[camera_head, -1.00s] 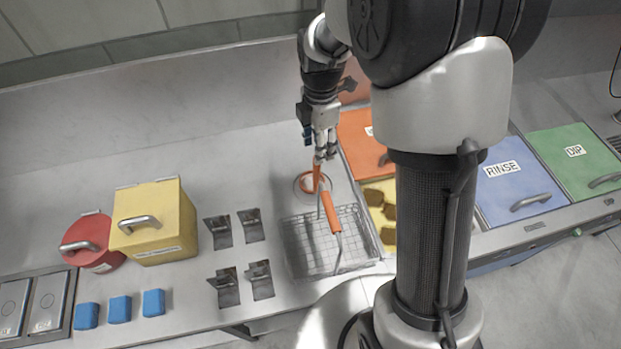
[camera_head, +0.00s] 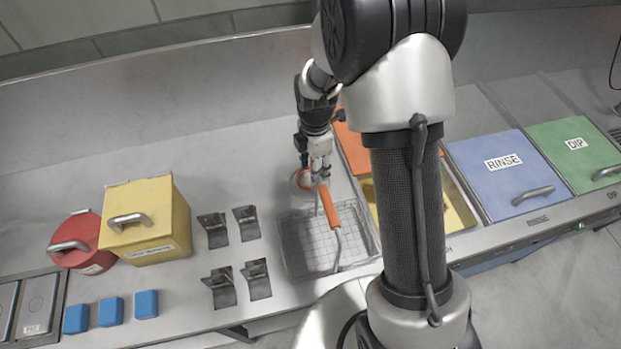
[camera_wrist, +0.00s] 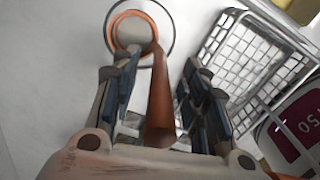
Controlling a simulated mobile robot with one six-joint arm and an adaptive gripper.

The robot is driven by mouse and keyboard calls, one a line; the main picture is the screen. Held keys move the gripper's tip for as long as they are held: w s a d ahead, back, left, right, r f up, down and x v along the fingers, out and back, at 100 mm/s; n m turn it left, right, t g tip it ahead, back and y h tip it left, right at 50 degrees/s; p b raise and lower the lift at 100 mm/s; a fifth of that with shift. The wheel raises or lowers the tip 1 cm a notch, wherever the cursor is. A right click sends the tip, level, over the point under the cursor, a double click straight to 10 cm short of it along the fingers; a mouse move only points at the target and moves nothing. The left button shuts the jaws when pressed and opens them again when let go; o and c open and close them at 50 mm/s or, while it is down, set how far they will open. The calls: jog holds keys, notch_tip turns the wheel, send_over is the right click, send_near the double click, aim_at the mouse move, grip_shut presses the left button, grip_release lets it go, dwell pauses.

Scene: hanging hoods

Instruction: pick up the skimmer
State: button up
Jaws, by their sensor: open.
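The skimmer (camera_head: 299,182) lies or stands just left of the wire basket in the head view; its round orange-rimmed end shows and its handle is mostly hidden by my gripper (camera_head: 320,172). In the wrist view the skimmer (camera_wrist: 159,100) shows its orange handle running up toward the camera, with the round end at the top. My gripper (camera_wrist: 160,75) is open, one finger on each side of the handle. I cannot tell whether either finger touches it.
A wire basket (camera_head: 292,240) with an orange handle (camera_head: 337,205) stands close to the right and front of my gripper. Metal brackets (camera_head: 246,222), a yellow box (camera_head: 150,225) and a red pot (camera_head: 85,250) are to the left. A blue RINSE lid (camera_head: 492,180) is to the right.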

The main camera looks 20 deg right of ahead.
jog(key=shift+c, duration=0.3)
grip_shut()
jog(key=shift+r, duration=0.1)
dwell(0.5)
